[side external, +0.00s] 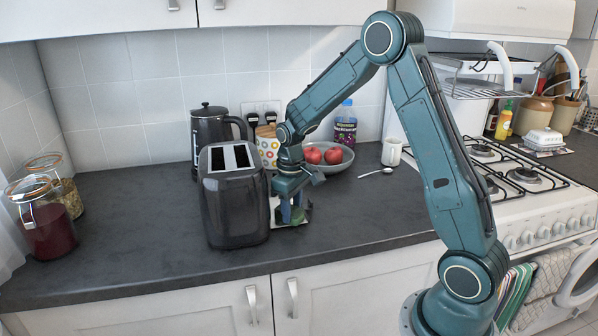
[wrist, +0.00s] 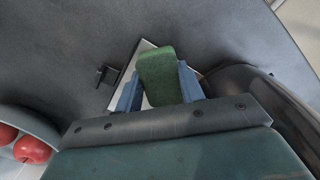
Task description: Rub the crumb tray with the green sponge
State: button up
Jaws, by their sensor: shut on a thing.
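The green sponge (wrist: 157,75) is held between the two blue fingers of my gripper (wrist: 158,90) in the wrist view. The crumb tray (wrist: 128,72) is a pale flat tray on the counter, under and around the sponge, partly hidden by it and by the fingers. A dark handle-like piece sticks out at its left in the wrist view. In the side external view my gripper (side external: 292,214) points down over the tray (side external: 305,208), right of the toaster. I cannot tell whether the sponge touches the tray.
The dark toaster (side external: 233,205) stands close to the left of my gripper. The front left counter (side external: 110,230) is clear.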

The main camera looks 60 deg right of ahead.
jog(key=shift+w+d+f, duration=0.15)
jog(key=shift+w+d, duration=1)
jog(key=shift+d, duration=0.15)
jog(key=shift+d, duration=0.1)
jog(key=shift+w+d, duration=1.2)
jog(key=shift+d, duration=0.2)
jog(key=shift+s+a, duration=0.1)
jog(key=shift+a, duration=0.05)
jog(key=shift+s+a, duration=1.25)
jog(key=shift+a, duration=0.25)
jog(key=shift+a, duration=0.1)
